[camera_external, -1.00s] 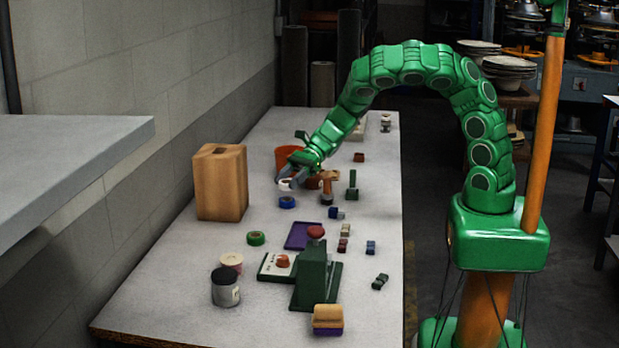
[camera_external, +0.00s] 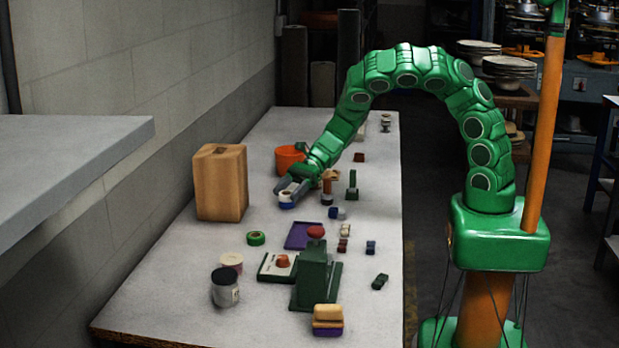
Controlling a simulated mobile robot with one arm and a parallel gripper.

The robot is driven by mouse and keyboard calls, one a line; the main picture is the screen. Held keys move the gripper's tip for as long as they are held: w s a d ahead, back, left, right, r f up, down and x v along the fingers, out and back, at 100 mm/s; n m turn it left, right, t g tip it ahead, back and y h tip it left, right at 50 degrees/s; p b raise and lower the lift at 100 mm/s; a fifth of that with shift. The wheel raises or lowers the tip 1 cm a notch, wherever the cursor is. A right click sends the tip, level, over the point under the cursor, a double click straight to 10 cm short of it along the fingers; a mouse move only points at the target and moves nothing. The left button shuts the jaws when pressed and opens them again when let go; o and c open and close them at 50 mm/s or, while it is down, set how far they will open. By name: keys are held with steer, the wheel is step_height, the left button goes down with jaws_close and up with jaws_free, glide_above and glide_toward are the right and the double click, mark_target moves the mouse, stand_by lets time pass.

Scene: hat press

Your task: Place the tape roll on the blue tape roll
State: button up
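The white tape roll (camera_external: 286,196) is between the fingers of my gripper (camera_external: 287,189), which points down and to the left. The gripper looks shut on the roll, though its fingers partly cover it. The blue tape roll (camera_external: 287,205) lies flat on the table directly below the white roll. The two rolls look stacked or nearly touching; I cannot tell if a small gap remains.
The table (camera_external: 180,290) holds a wooden block (camera_external: 220,182) to the left and an orange pot (camera_external: 289,159) behind the gripper. A brown-handled stamp (camera_external: 327,187) stands close on the right. A green tape roll (camera_external: 256,238) and a green press (camera_external: 314,275) are nearer the front.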

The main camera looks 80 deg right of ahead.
steer(key=shift+o, duration=0.7)
steer(key=shift+r, duration=0.1)
steer(key=shift+v, duration=6)
